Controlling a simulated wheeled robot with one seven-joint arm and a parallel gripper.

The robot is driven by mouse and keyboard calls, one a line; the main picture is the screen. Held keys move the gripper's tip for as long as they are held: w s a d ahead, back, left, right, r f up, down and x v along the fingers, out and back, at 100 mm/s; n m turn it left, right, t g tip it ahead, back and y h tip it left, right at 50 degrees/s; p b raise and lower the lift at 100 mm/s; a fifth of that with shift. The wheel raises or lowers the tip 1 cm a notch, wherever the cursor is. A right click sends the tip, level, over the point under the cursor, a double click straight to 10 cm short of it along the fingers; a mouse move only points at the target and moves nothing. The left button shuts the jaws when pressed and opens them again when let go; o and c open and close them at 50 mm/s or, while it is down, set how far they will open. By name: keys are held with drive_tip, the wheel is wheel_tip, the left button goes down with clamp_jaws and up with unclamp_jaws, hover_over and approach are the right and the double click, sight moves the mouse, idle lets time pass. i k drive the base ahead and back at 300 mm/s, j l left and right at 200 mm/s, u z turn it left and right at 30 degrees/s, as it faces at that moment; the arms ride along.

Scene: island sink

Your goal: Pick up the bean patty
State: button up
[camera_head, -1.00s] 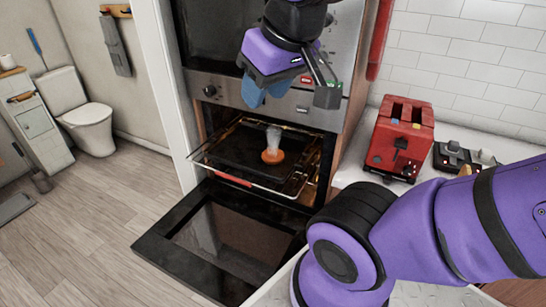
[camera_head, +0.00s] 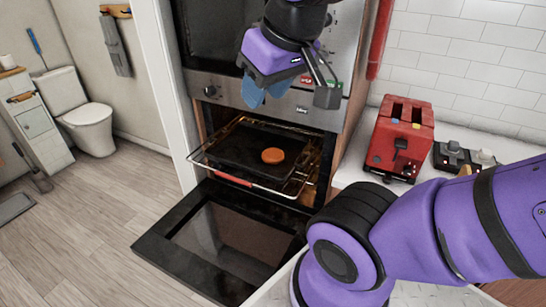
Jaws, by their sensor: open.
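The bean patty (camera_head: 273,156) is a round orange-brown disc. It lies flat on the dark tray (camera_head: 236,151) in the open oven, right of the tray's middle. My gripper (camera_head: 265,93) is above and in front of the oven opening, at the height of the control panel, with its blue fingers pointing down. It is open, and I see nothing between the fingers. It is clear of the patty.
The oven door (camera_head: 221,242) hangs open below the tray. A wire rack (camera_head: 290,187) with a red front strip (camera_head: 233,179) sticks out under the tray. A red toaster (camera_head: 400,137) and a dark appliance (camera_head: 456,157) stand on the counter at right.

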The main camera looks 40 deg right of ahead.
sight(271, 156)
drive_tip(key=i+j+z, duration=0.1)
drive_tip(key=j+z, duration=0.35)
drive_tip(key=i+j+z, duration=0.1)
drive_tip(key=j+z, duration=0.15)
drive_tip(key=z, duration=0.15)
